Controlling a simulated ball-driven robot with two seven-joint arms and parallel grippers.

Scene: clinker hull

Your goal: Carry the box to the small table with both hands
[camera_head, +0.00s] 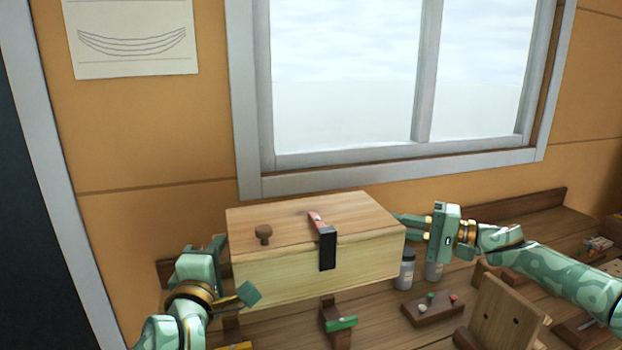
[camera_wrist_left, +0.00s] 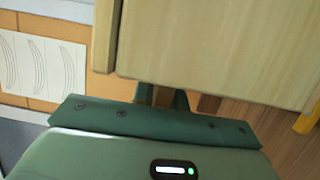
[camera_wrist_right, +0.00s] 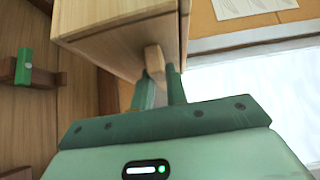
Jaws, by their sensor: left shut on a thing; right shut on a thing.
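The wooden box (camera_head: 320,268) is in the middle of the head view, lid closed, and appears raised above the workbench. I cannot see a small table.
The workbench (camera_head: 385,325) runs below and to the right. It carries two jars (camera_head: 405,270), a small wooden block with coloured pegs (camera_head: 432,308), a green-topped wooden piece (camera_head: 340,323) and an upright board (camera_head: 505,312). A window (camera_head: 345,80) is in the wall behind.

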